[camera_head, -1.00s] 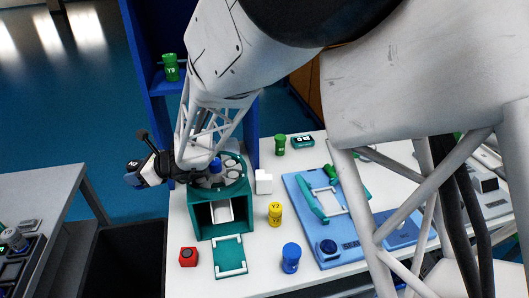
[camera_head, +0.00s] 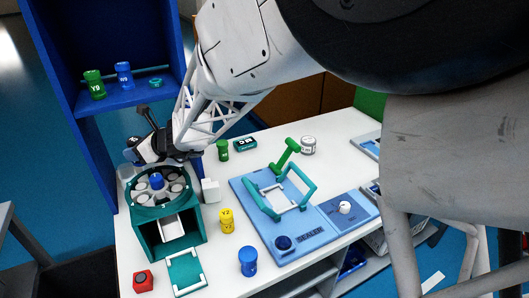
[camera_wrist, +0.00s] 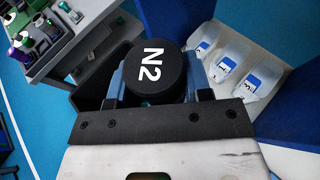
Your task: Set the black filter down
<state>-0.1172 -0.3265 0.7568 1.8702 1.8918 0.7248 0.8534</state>
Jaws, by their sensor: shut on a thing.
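The black filter (camera_wrist: 153,72), a round black piece marked N2 in white, sits between the two blue fingers of my gripper (camera_wrist: 155,88) in the wrist view. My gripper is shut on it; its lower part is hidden. In the head view my gripper (camera_head: 137,150) is at the back left edge of the round carousel on the green stand (camera_head: 165,228), holding the filter up. I cannot tell from the head view how far it is above the surface.
A blue shelf (camera_head: 122,98) with green and blue bottles stands behind. A yellow bottle (camera_head: 227,221), a blue bottle (camera_head: 248,262), a red button box (camera_head: 143,281) and the blue sealer (camera_head: 290,215) stand on the white table. White containers (camera_wrist: 228,68) show in the wrist view.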

